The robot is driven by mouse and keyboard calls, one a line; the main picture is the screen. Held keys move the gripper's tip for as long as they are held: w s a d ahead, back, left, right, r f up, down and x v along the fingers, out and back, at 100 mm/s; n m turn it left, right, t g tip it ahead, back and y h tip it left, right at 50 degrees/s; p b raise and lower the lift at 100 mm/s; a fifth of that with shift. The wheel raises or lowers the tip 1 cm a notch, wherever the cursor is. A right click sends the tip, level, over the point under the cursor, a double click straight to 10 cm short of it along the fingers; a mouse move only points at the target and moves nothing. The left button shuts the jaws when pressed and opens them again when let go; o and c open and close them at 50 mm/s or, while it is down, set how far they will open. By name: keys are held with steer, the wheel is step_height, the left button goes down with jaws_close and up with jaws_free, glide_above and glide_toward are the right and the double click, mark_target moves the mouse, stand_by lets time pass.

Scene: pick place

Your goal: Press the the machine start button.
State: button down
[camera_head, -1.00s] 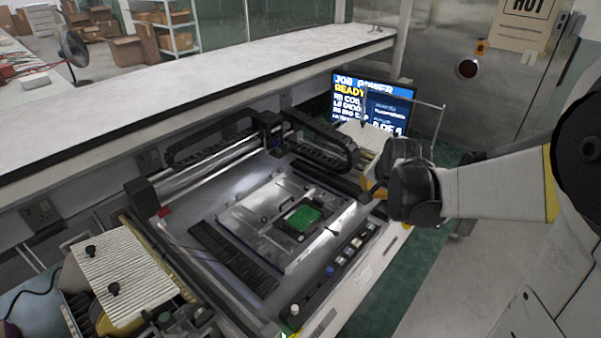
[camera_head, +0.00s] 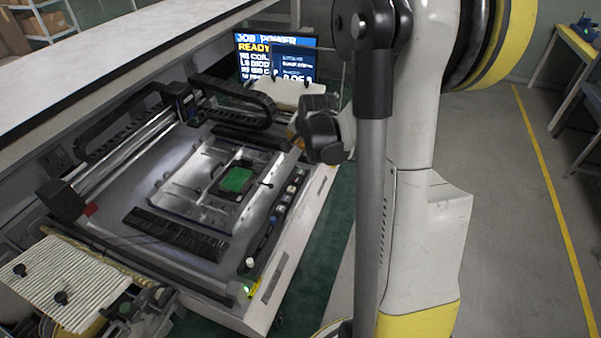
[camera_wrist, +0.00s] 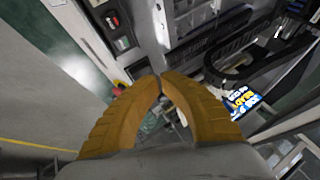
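The machine (camera_head: 200,255) has a strip of small buttons (camera_head: 275,222) along its near right edge in the head view. Some are white, one is blue, and a green-lit one (camera_head: 247,289) sits at the front corner. I cannot tell which is the start button. In the wrist view a button panel (camera_wrist: 117,28) shows at upper left, with a red part (camera_wrist: 119,86) below it. My gripper (camera_wrist: 160,77) has yellow-orange fingers with their tips together, holding nothing visible. In the head view the dark wrist mostly hides it, near the machine's far right corner.
A screen (camera_head: 277,58) reading "READY" stands behind the machine. A green board (camera_head: 236,179) lies in the machine's bed, with a gantry rail (camera_head: 130,140) at its left. A ribbed white plate (camera_head: 55,283) is at front left. Open floor (camera_head: 510,220) lies to the right.

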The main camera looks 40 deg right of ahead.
mark_target(299, 170)
step_height(299, 170, down, 8)
steer(key=b, duration=0.6)
steer(key=shift+f, duration=0.15)
stand_by(1.0)
steer(key=shift+f+b, duration=0.35)
steer(key=shift+b, duration=0.05)
steer(key=shift+f+b, duration=0.35)
steer(key=shift+b, duration=0.05)
stand_by(0.5)
stand_by(0.3)
steer(key=shift+r+p, duration=0.6)
steer(key=shift+r, duration=0.25)
